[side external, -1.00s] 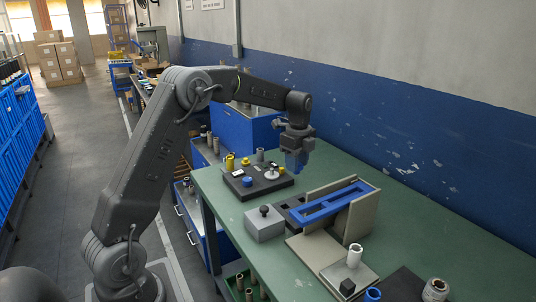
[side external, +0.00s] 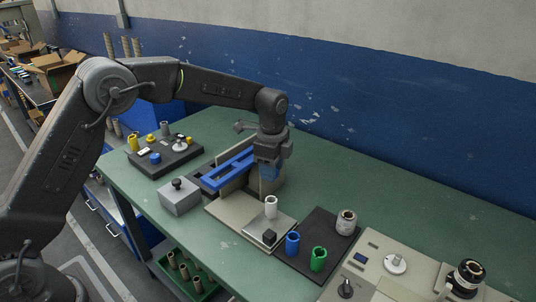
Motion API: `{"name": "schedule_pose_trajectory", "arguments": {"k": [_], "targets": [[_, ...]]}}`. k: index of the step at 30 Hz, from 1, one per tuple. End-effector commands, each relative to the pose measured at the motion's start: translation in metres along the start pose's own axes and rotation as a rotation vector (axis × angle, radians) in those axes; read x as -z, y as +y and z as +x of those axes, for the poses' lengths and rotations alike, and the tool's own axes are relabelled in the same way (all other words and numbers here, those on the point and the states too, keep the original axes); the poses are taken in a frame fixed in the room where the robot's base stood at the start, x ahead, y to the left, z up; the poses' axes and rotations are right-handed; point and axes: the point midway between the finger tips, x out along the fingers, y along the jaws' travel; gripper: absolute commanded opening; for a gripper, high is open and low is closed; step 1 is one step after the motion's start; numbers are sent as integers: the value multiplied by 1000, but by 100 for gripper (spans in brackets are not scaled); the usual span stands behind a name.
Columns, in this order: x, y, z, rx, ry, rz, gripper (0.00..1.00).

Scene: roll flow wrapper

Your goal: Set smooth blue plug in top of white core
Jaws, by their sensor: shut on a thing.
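The white core (side external: 271,207) stands upright on a beige plate (side external: 262,229), beside a small black block (side external: 269,238). My gripper (side external: 269,172) hangs pointing down behind and above the core, apart from it. Another blue piece (side external: 155,158) sits on the black tray (side external: 178,160) at the back left.
A blue slotted frame (side external: 228,171) on beige uprights stands left of my gripper. A grey block with a black knob (side external: 180,197) is nearer. A blue ring (side external: 292,243), green ring (side external: 318,259) and metal collar (side external: 346,222) stand on a dark mat. A machine panel (side external: 375,268) lies right.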

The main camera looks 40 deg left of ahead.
Motion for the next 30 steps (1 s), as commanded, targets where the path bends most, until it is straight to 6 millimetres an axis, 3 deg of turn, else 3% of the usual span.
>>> {"name": "schedule_pose_trajectory", "arguments": {"k": [18,30], "targets": [[0,0,49,1,0,0,17],[0,0,56,2,1,0,17]]}}
